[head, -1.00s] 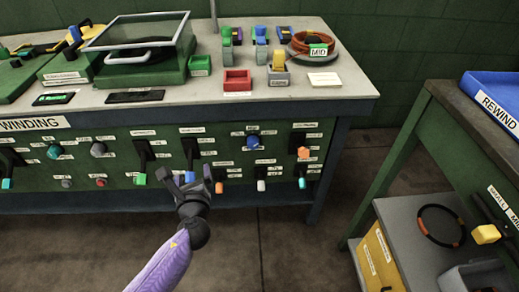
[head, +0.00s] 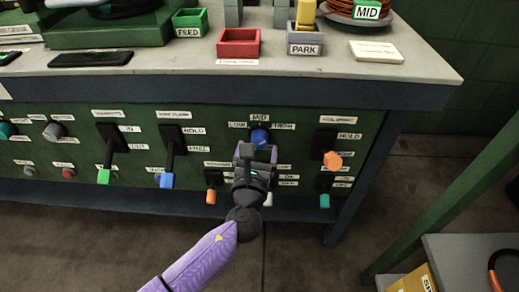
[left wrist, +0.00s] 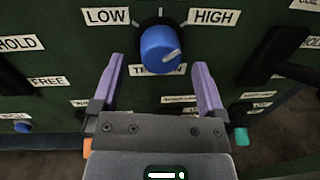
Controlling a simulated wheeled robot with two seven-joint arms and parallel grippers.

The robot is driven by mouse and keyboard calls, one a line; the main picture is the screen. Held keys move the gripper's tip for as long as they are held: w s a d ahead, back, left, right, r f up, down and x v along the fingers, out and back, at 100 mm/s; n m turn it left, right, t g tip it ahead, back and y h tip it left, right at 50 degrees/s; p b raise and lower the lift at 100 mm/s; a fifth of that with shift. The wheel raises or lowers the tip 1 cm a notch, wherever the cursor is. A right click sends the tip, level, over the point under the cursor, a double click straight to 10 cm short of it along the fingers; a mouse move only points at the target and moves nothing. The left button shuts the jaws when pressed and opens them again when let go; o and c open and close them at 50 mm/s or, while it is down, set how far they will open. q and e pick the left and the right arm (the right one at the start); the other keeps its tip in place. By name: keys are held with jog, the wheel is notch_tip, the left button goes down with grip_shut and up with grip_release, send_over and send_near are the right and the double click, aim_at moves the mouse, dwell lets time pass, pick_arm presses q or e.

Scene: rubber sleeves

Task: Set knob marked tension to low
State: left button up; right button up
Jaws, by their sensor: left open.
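The blue tension knob (head: 259,137) is on the green front panel below the bench top, with LOW on its left, MID above and HIGH on its right. In the left wrist view the knob (left wrist: 158,48) is round, and a pale line on its face slants up to the right. A label under it is partly hidden by the knob and reads T…ON. My left gripper (head: 258,152) is open just in front of the knob. In the wrist view its purple fingers (left wrist: 157,66) stand apart, left and right below the knob, with nothing between them. My right gripper is out of view.
A black lever with a blue tip (head: 166,180) hangs left of the knob, and an orange-tipped lever (head: 332,160) is to its right. Small switches sit below, partly behind my gripper. The bench top (head: 300,66) overhangs the panel. Open floor lies in front.

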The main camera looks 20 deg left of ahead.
pick_arm(q)
jog(key=shift+w+a, duration=0.15)
jog(key=shift+w, duration=0.6)
jog(key=c, duration=0.7)
grip_shut()
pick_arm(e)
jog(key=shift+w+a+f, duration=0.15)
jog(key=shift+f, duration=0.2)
